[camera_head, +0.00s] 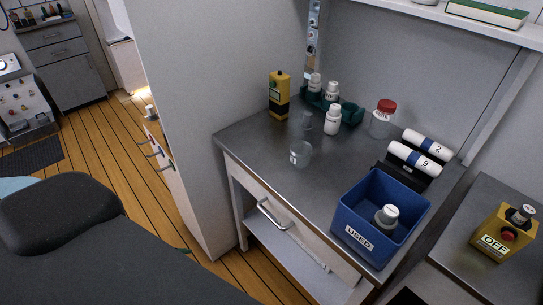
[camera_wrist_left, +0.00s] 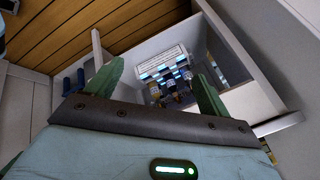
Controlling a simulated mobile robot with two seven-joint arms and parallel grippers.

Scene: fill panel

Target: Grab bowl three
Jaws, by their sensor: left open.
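A small clear glass bowl (camera_head: 300,153) stands on the grey metal worktop (camera_head: 262,140), near its front left edge, in the head view. It has a small white label whose mark is too small to read for certain. No other bowl is clear in this view. My left gripper (camera_wrist_left: 159,69) shows in the left wrist view with its two green fingers spread apart and nothing between them. Beyond the fingers is an open compartment (camera_wrist_left: 238,98) with several small bottles, not the bowl. Neither gripper shows in the head view.
Behind the bowl are a yellow-black container (camera_head: 279,96), white bottles in a green holder (camera_head: 351,111) and a red-lidded jar (camera_head: 381,119). To the right are white cylinders marked 2 and 9 and a blue USED bin (camera_head: 401,238). A wall panel (camera_head: 200,90) borders the worktop's left.

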